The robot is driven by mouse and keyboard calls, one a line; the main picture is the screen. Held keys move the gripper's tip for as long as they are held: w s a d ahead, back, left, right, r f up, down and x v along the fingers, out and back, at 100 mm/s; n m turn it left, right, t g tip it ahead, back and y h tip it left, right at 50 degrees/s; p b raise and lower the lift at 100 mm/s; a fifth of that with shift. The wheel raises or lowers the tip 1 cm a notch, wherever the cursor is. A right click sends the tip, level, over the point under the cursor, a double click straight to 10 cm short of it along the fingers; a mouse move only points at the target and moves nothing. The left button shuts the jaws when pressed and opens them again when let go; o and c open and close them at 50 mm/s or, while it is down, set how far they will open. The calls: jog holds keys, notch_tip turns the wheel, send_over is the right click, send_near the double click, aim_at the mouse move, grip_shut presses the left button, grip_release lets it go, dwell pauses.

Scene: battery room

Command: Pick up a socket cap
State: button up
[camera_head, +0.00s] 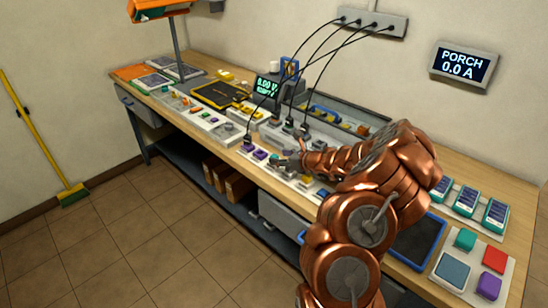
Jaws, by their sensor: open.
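My gripper (287,161) is at the end of my copper-coloured arm, low over the front part of the bench. It is open. Small purple pieces, which look like socket caps (260,154), sit on a pale strip along the bench's front edge, just left of my gripper. The view is too small to tell whether a finger touches any of them. More small pieces lie under and behind my wrist, partly hidden by the arm.
Black cables run from a wall outlet box (368,22) down to the bench behind my gripper. A meter display (267,88) stands behind. At right, a white tray (441,290) holds coloured square blocks. The tiled floor in front is clear, with a broom (40,135) at left.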

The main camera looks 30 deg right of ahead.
jog(key=shift+x, duration=1.1)
jog(key=shift+c, duration=0.4)
jog(key=c, duration=0.9)
jog(key=shift+r, duration=0.15)
